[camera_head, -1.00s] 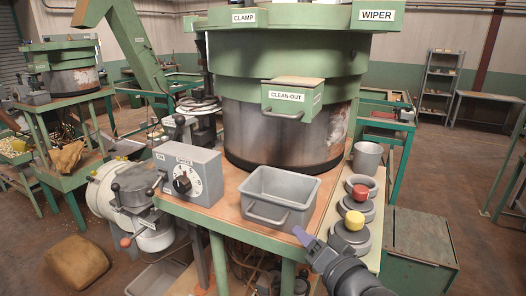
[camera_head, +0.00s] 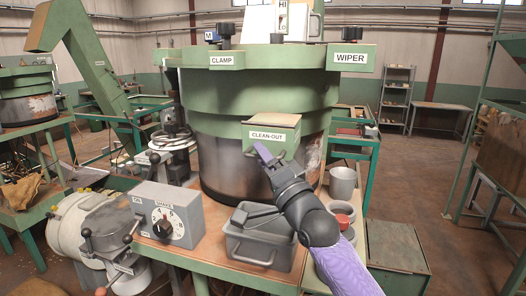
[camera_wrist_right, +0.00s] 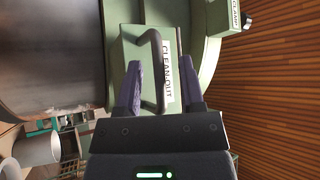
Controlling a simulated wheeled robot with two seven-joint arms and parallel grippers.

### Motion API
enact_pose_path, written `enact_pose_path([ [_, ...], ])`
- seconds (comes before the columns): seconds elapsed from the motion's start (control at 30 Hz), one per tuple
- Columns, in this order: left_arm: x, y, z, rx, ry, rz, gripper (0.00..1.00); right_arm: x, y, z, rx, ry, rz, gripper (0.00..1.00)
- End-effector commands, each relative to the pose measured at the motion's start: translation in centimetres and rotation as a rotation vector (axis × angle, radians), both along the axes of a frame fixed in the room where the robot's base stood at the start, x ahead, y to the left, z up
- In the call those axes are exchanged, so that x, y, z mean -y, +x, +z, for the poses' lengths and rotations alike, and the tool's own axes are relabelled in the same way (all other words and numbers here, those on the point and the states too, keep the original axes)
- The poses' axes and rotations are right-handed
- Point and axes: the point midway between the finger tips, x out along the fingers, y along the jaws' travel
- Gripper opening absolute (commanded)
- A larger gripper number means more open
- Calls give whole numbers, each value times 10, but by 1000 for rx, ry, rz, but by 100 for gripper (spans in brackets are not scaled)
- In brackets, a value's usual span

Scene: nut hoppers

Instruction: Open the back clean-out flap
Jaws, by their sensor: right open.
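The green clean-out flap (camera_head: 272,121), labelled CLEAN-OUT, sits on the front of the big green hopper drum (camera_head: 215,163) and looks shut. Its grey bar handle is partly hidden by my right gripper (camera_head: 264,152) in the head view. In the right wrist view, the flap (camera_wrist_right: 130,52) is close ahead, and its handle (camera_wrist_right: 160,95) lies between the two open purple fingers of my right gripper (camera_wrist_right: 161,64). The fingers are apart and not closed on the bar; whether one touches it I cannot tell. My left gripper is not in view.
A grey bin (camera_head: 262,250) stands on the bench below the flap, beside a grey control box with a dial (camera_head: 168,215). A metal cup (camera_head: 343,183) and a red-topped part (camera_head: 341,218) are at the right. A green cabinet (camera_head: 397,243) stands right of the bench.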

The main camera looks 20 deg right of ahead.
Motion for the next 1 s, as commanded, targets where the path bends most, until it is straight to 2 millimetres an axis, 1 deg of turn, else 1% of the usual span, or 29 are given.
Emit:
enact_pose_path([
  [0.1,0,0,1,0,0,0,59,-1,4,2,-1,-1,-1,50],
  [0.27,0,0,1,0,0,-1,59,-1,4,1,-1,-1,-1,50],
  [0.3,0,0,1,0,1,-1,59,-1,4,1,-1,-1,-1,47],
  [0.37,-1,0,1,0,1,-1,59,-1,4,1,-1,-1,-1,35],
  [0.4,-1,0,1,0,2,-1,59,-1,4,1,-1,-1,-1,26],
  [0.47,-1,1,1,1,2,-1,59,-1,4,1,-1,-1,-1,14],
  [0.5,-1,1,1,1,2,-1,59,-1,4,1,-1,-1,-1,5],
  [0.53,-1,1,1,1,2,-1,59,-1,4,1,-1,-1,-1,0],
  [1.0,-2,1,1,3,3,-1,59,-1,4,1,-2,-1,-1,0],
])
